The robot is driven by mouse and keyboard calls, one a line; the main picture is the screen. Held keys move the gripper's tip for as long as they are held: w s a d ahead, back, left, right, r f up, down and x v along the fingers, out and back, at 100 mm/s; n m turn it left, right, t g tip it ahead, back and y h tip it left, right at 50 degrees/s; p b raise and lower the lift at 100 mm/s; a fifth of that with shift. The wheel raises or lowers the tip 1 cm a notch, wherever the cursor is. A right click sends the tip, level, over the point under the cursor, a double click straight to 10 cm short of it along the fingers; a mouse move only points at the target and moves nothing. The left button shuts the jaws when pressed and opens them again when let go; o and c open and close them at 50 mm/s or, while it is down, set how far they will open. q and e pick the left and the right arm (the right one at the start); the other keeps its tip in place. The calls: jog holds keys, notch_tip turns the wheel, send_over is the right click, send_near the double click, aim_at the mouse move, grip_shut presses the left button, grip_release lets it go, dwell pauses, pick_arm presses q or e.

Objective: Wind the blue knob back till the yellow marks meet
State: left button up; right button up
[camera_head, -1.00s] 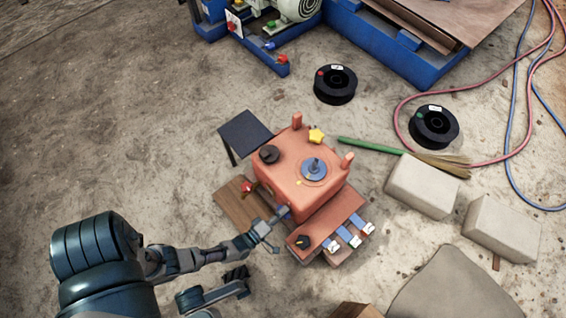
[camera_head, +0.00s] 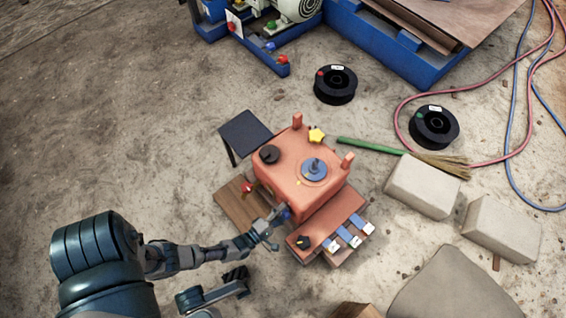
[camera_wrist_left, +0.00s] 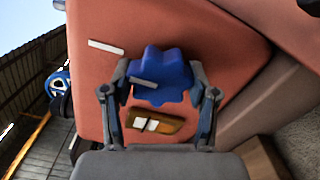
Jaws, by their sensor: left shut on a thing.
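The blue knob (camera_wrist_left: 165,70) is a lobed knob on the side of the orange machine body (camera_head: 320,208); it also shows small in the head view (camera_head: 286,214). My left gripper (camera_wrist_left: 160,80) has one finger on each side of the knob and is shut on it. A pale grey mark (camera_wrist_left: 143,83) lies on the knob, tilted slightly. A whitish mark (camera_wrist_left: 105,47) sits on the orange panel, up and left of the knob and apart from the knob's mark. Neither mark looks clearly yellow here.
A brown-yellow plate (camera_wrist_left: 172,127) with white pieces is below the knob. The machine has a front ledge with blue-and-white switches (camera_head: 342,240) and a black knob (camera_head: 304,241). A wooden board (camera_head: 230,201) and dark stand (camera_head: 245,132) are at its left. Pale blocks (camera_head: 422,187) lie to the right.

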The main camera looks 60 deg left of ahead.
pick_arm(q)
jog(key=shift+s+a+f, duration=0.1)
jog(key=shift+a+f, duration=0.05)
jog(key=shift+a, duration=0.05)
jog(key=o, duration=1.2)
jog(key=shift+c, duration=0.2)
